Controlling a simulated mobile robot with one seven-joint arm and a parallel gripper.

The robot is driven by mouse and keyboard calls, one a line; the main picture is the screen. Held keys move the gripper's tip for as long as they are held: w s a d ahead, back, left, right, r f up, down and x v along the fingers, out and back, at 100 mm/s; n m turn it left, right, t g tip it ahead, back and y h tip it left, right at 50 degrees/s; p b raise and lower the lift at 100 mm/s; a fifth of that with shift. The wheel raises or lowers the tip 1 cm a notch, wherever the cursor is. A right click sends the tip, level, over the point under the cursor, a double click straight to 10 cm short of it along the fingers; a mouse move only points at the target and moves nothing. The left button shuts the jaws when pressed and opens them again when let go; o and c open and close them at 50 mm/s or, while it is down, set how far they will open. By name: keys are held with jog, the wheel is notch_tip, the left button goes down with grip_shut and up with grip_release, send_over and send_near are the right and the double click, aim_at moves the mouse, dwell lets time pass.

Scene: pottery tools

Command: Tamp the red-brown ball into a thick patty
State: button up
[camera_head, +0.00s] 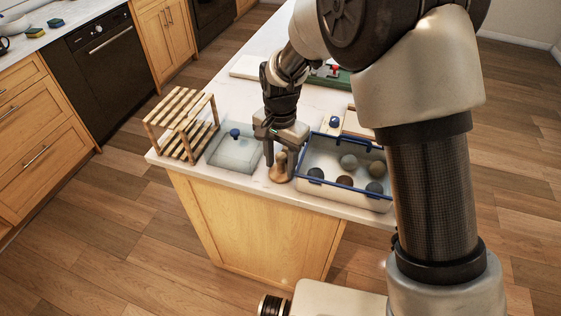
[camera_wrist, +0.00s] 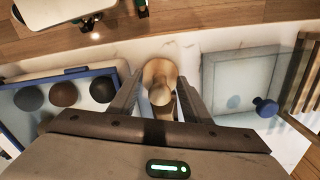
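A wooden tamper (camera_head: 281,172) with a knob-like handle stands upright on the white counter near its front edge. In the wrist view the tamper (camera_wrist: 160,72) sits between the two fingers of my gripper (camera_wrist: 159,84). My gripper (camera_head: 281,157) points down over it, open, with a gap visible on each side of the handle. The red-brown ball (camera_head: 345,181) lies in a blue-rimmed clear bin (camera_head: 309,154) right of the tamper. The ball (camera_wrist: 64,93) also shows in the wrist view, between two greyish balls.
A clear lid with a blue knob (camera_head: 235,133) lies on the counter left of the tamper. A wooden slatted rack (camera_head: 181,124) stands farther left. Several grey and dark balls share the bin. A green board (camera_head: 343,78) lies at the back.

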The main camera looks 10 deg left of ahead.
jog(key=shift+r, duration=0.1)
notch_tip(320, 180, up, 17)
jog(key=s+d+r+p, duration=0.1)
jog(key=d+r+p, duration=0.1)
jog(key=d+r, duration=0.45)
jog(key=s+d+r+n+t+p, duration=0.1)
jog(key=s+d+r+n+t, duration=0.1)
jog(key=s+d, duration=0.6)
jog(key=s+d+r+n+t+p, duration=0.1)
jog(key=s+d+r+n+t, duration=0.1)
jog(key=s+d, duration=0.6)
jog(key=d+t, duration=0.1)
jog(key=d, duration=0.3)
jog(key=shift+s+d+r+t, duration=0.15)
jog(key=shift+d+r+t, duration=0.15)
jog(key=shift+d+r, duration=0.1)
jog(key=shift+a, duration=0.1)
